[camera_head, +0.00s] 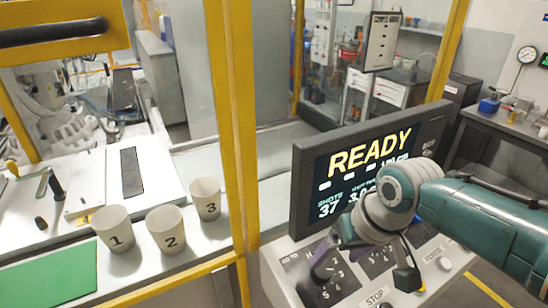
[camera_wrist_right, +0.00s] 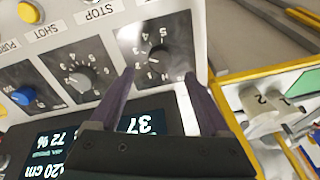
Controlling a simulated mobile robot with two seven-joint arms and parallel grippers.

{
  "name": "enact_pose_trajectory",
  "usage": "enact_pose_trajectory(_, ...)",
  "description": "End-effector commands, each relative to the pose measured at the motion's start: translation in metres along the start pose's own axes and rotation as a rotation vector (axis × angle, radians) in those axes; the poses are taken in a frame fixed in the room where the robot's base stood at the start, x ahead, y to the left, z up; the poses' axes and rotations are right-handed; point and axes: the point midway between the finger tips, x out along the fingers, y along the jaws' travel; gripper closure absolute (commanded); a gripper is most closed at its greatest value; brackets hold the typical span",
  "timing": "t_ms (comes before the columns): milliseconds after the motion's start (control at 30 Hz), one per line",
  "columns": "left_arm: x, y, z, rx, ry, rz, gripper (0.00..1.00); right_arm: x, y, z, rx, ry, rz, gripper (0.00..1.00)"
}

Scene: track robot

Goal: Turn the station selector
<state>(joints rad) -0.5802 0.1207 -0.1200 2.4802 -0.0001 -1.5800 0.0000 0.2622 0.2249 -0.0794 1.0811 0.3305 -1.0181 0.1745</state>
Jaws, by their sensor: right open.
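On the slanted control panel (camera_head: 285,270) is a dark dial plate with a round knob (camera_wrist_right: 158,60) ringed by numbers. It looks like the station selector, but I cannot read its name. My right gripper (camera_wrist_right: 159,76) is open, its two purple fingers pointing at this knob. In the right wrist view the knob shows between and just beyond the fingertips; I cannot tell whether they touch it. In the head view the right gripper (camera_head: 320,264) is over the panel's left dial, and my wrist hides part of it. My left gripper is not in view.
A second numbered dial (camera_wrist_right: 78,82) sits beside the first, with a blue button (camera_wrist_right: 23,96) and a yellow button (camera_wrist_right: 29,11) beyond. A monitor reading READY (camera_head: 370,155) stands behind the panel. Numbered cups (camera_head: 165,229) stand left of a yellow post (camera_head: 232,120).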

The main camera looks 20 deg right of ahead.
Motion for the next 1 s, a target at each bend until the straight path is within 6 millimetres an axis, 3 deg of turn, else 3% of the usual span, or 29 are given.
enact_pose_trajectory(100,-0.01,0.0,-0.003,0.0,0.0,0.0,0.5,-0.021,0.0,-0.001,0.0,0.001,0.0,0.19)
enact_pose_trajectory(300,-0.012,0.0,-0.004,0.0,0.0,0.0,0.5,-0.036,0.0,0.0,0.0,0.0,0.001,0.19)
enact_pose_trajectory(867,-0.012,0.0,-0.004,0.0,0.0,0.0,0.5,-0.039,0.0,0.0,0.0,0.0,0.0,0.19)
enact_pose_trajectory(1000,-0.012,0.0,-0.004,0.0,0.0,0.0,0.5,-0.042,-0.004,0.011,-0.036,-0.007,0.002,0.19)
